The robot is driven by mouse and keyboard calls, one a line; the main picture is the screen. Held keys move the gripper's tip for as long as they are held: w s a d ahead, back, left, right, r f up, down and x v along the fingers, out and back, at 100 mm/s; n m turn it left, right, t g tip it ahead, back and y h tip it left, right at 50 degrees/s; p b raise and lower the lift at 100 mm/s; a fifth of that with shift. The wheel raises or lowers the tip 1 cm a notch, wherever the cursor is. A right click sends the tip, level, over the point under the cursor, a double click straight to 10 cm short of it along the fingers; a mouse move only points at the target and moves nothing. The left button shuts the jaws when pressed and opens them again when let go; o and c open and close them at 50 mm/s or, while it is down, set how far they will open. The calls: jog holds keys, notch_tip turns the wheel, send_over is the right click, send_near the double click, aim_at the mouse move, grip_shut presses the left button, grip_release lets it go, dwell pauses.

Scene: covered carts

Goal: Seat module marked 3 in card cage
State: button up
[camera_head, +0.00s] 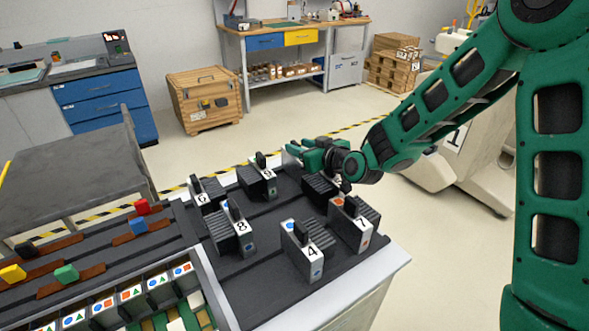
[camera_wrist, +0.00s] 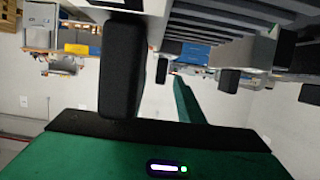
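No numeral 3 is legible in either view. Several grey finned modules with black handles stand on the dark cart top. Those marked 8 (camera_head: 240,235), 4 (camera_head: 301,256) and 7 (camera_head: 352,224) are readable. The numeral on the back module (camera_head: 263,187) is unclear. Another module (camera_head: 319,190) stands partly hidden below my gripper (camera_head: 300,152), its number covered. My gripper points left over the cart's back edge. The apparent card cage (camera_head: 216,290) is at lower left, partly cut off.
A grey table (camera_head: 70,180) stands beyond. A wooden crate (camera_head: 204,98) and a workbench (camera_head: 290,35) are farther back.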

grip_shut()
jog(key=shift+w+r, duration=0.1)
dwell(1.3)
